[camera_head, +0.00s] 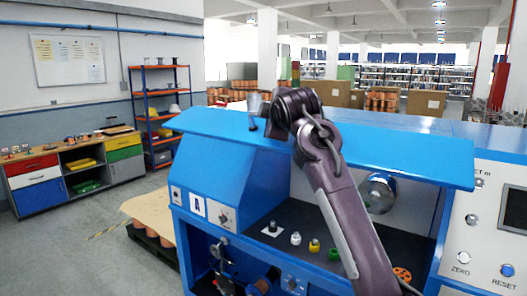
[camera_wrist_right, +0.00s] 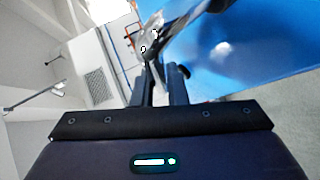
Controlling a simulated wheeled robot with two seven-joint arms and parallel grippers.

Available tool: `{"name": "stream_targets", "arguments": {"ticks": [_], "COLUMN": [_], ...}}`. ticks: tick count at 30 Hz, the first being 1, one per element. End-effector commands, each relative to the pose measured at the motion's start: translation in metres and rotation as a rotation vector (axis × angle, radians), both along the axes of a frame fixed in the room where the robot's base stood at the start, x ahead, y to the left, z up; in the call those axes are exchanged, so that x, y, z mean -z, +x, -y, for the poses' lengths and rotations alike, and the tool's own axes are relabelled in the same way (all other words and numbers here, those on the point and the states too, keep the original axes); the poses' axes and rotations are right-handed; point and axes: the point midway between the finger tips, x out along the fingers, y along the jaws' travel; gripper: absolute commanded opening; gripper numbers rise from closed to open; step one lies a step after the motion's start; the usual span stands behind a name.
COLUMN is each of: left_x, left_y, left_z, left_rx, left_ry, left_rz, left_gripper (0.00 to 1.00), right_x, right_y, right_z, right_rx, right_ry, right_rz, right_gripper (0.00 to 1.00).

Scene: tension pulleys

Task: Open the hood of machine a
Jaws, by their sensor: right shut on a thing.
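The blue machine's hood (camera_head: 330,143) is a wide panel that lies nearly level along the machine top. The dark work bay (camera_head: 310,243) shows below it. My right gripper (camera_head: 254,118) is at the hood's far left part, with my purple arm reaching up across the front of the bay. In the right wrist view, the gripper's fingers (camera_wrist_right: 154,72) are close together at a shiny metal piece, which looks like the hood's handle (camera_wrist_right: 150,36). Blue panel surface (camera_wrist_right: 235,50) fills the right of that view. The exact grip is hard to see. My left gripper is not in view.
Small coloured parts (camera_head: 314,245) and a chrome wheel (camera_head: 378,193) are in the bay. A control panel (camera_head: 490,225) with buttons stands at the right. A drawer bench (camera_head: 70,170) and a shelf rack (camera_head: 160,110) stand at the left, with open floor before them.

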Motion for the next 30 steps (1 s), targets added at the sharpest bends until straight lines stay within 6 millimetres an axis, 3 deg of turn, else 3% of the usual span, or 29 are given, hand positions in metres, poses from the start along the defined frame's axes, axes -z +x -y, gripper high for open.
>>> {"name": "stream_targets", "arguments": {"ticks": [6,12,28,29,30], "left_x": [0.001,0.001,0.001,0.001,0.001], "left_y": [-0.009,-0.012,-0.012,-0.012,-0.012], "left_z": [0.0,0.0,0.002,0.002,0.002], "left_rx": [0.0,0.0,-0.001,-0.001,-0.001], "left_ry": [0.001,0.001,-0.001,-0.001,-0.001], "left_rz": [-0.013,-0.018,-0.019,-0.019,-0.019], "left_gripper": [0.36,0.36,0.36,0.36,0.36], "right_x": [-0.038,-0.056,-0.061,-0.061,-0.061], "right_y": [0.009,0.014,0.016,0.016,0.016], "right_z": [0.01,0.015,0.017,0.017,0.017], "right_rx": [0.0,-0.001,0.0,0.0,0.001], "right_ry": [-0.008,-0.008,-0.008,-0.008,-0.007], "right_rz": [0.0,-0.001,-0.002,-0.002,-0.002], "right_gripper": [0.0,0.0,0.0,0.17,0.22]}}
